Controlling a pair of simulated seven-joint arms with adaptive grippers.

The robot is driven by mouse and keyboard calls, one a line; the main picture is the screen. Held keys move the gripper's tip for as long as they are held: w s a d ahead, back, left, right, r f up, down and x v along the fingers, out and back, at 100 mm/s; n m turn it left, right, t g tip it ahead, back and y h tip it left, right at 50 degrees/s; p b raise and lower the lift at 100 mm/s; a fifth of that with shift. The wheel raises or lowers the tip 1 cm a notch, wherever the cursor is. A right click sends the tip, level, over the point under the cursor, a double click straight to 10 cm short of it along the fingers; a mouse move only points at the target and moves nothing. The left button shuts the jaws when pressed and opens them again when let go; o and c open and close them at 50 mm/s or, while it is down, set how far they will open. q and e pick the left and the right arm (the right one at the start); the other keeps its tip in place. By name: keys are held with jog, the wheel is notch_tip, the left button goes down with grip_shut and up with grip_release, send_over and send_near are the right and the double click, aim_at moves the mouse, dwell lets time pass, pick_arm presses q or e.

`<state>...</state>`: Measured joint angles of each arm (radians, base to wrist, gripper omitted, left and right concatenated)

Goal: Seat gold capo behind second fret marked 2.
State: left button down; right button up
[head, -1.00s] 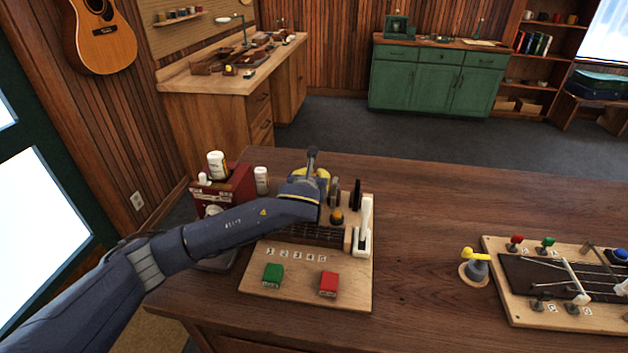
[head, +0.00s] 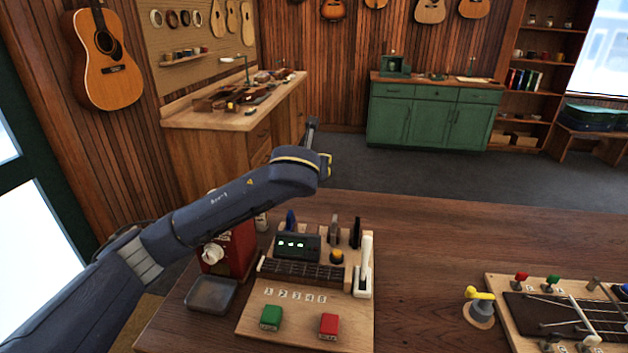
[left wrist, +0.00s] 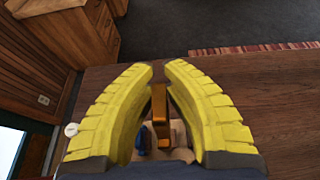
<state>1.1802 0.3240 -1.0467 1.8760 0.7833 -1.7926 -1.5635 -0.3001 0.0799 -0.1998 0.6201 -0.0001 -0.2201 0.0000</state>
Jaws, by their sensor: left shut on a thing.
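My left gripper (head: 328,163) is raised above the back of the wooden fixture board (head: 255,325). In the left wrist view its yellow fingers (left wrist: 158,75) are shut on the gold capo (left wrist: 160,105), which hangs between them. In the head view the arm mostly hides the capo. The short dark fretboard (head: 302,271) lies on the board, with number labels in front; the label 2 (head: 282,294) is second from the left. My right gripper is not in view.
Blue (head: 290,221), grey (head: 334,226) and black (head: 356,232) capos stand behind a small lit display (head: 297,246). A white lever (head: 364,268) stands right of the fretboard. Green (head: 270,317) and red (head: 329,325) blocks sit in front. A grey tray (head: 211,294) lies left.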

pick_arm(q)
notch_tip(320, 180, up, 2)
jog(key=shift+s, duration=0.15)
jog(key=shift+s+a+f, duration=0.9)
jog(key=shift+s+f, duration=1.45)
jog(key=shift+f, duration=0.6)
jog(key=shift+s+a+f, duration=0.95)
jog(key=shift+s+f, duration=1.35)
jog(key=shift+f, duration=0.65)
jog(key=shift+s+a+f, duration=0.9)
jog(key=shift+s+f, duration=1.45)
jog(key=shift+f, duration=0.6)
jog(key=shift+f, duration=0.6)
jog(key=c, duration=1.9)
grip_release()
jog(key=shift+o, duration=0.7)
